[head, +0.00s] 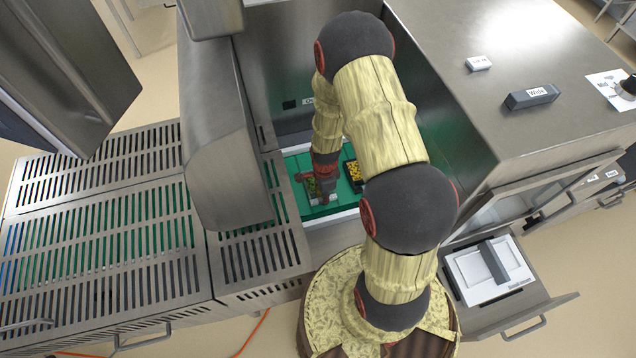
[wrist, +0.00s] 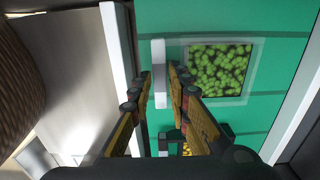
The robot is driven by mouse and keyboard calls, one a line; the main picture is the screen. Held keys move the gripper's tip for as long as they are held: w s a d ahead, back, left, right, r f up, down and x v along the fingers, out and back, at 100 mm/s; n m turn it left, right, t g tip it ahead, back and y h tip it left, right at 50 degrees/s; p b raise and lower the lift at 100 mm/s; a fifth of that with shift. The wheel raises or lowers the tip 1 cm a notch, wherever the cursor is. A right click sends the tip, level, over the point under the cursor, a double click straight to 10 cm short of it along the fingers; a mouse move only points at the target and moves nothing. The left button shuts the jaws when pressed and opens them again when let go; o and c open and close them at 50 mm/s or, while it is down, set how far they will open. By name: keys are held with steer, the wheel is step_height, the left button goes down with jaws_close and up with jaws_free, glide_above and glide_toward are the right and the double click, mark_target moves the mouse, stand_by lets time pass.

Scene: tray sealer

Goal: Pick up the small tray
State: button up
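A small clear-rimmed tray (wrist: 258,72) filled with green pieces lies on a green surface, right of my fingers in the wrist view. A pale upright bar (wrist: 160,72) stands beside its left edge; I cannot tell whether it is joined to the tray. My gripper (wrist: 162,78) is open, with one finger on each side of this bar, and a gap shows on both sides. In the head view my gripper (head: 322,186) is down inside the machine over the green surface, and hides much of the tray.
A dark tray (head: 353,172) with yellow contents lies close to the right; part of it shows below my fingers in the wrist view. Metal walls enclose the green bed (head: 340,196). A slotted table (head: 95,215) stands left, and an open drawer (head: 510,310) with a white piece sits right.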

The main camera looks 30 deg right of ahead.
steer(key=shift+f, duration=0.75)
steer(key=c, duration=0.4)
jaws_close()
